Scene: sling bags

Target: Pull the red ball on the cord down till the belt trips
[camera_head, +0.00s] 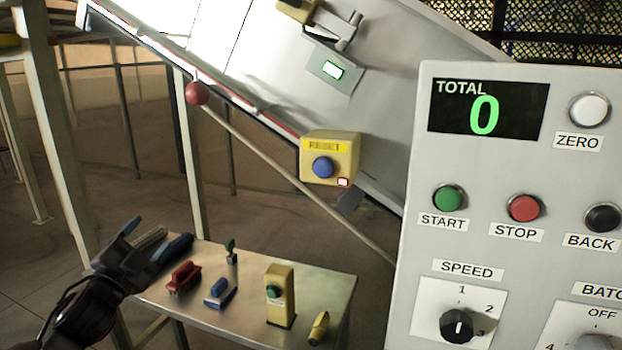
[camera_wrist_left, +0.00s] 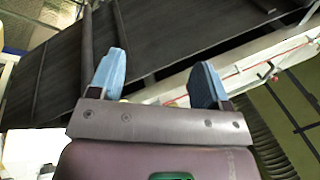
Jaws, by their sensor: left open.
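The red ball (camera_head: 197,93) hangs at the lower edge of the sloping belt (camera_head: 395,55), near the top of a grey post. A thin red cord (camera_head: 272,121) runs along that edge; a red line, seemingly the cord (camera_wrist_left: 262,72), also shows in the left wrist view. My left gripper (camera_head: 152,238) is open and empty, below and left of the ball and well apart from it. In the left wrist view its blue fingertips (camera_wrist_left: 158,78) are spread beneath the dark belt underside. My right gripper is out of view.
A control panel (camera_head: 475,155) with a display reading 0 fills the right. A yellow box with a blue button (camera_head: 322,167) sits on the belt's edge. Below, a metal table (camera_head: 245,270) bears several small items near my left gripper. A diagonal bar (camera_head: 300,175) crosses below the belt.

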